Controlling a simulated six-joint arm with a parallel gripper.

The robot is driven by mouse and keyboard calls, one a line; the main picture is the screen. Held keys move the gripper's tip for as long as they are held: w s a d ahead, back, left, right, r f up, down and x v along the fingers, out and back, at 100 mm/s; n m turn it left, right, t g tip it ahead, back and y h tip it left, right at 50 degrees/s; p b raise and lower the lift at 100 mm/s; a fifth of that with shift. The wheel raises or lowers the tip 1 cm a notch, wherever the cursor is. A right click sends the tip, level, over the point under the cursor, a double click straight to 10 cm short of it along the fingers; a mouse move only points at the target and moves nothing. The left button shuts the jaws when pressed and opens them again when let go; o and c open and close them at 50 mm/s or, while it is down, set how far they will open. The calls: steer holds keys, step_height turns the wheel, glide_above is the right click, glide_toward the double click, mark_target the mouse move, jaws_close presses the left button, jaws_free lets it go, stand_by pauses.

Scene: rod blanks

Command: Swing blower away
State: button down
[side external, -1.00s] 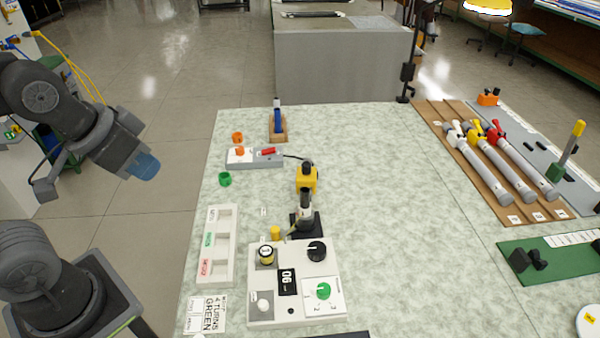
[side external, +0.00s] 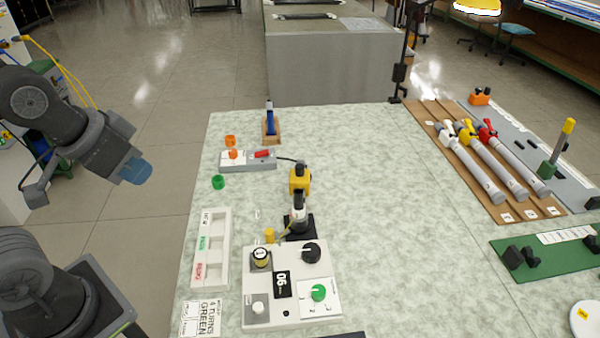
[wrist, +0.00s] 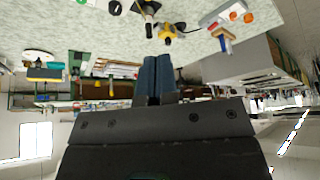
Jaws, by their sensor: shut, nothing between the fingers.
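The blower appears to be the yellow and black unit (side external: 299,180) at the middle of the table, with a dark cable running to the grey switch box. It adjoins a black stand (side external: 299,228) with a light upright part, behind the control panel. In the wrist view, which is upside down, the yellow unit (wrist: 169,33) shows near the top. My gripper (side external: 138,172) has blue fingers and hangs left of the table, well away from the blower. In the wrist view its fingers (wrist: 161,62) are together and empty.
A control panel (side external: 268,314) with knobs and a display stands in front of the blower. A switch box (side external: 262,163), blue tool on a wooden block (side external: 270,128), green ring (side external: 218,182) and white tray (side external: 222,270) lie nearby. Rods lie on brown boards (side external: 420,112) at right. The middle right is clear.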

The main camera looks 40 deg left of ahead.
steer(key=c, duration=1.8)
jaws_free()
steer(key=shift+o, duration=0.6)
steer(key=shift+w+r, duration=0.1)
steer(key=o, duration=0.6)
steer(key=w+r+n, duration=0.2)
steer(key=w, duration=0.7)
steer(key=shift+g+y, duration=0.3)
steer(key=shift+g, duration=0.1)
steer(key=shift+o, duration=0.9)
steer(key=w+f+n, duration=0.1)
steer(key=w+n, duration=0.1)
steer(key=w, duration=0.8)
steer(key=shift+d+f+y, duration=0.15)
steer(key=shift+d+y, duration=0.25)
steer(key=n+g+y, duration=0.1)
steer(key=n, duration=0.2)
glide_toward(300, 166)
steer(key=x, duration=1)
steer(key=shift+w+a+f, duration=0.1)
steer(key=shift+a, duration=0.05)
steer(key=shift+c, duration=0.3)
jaws_close()
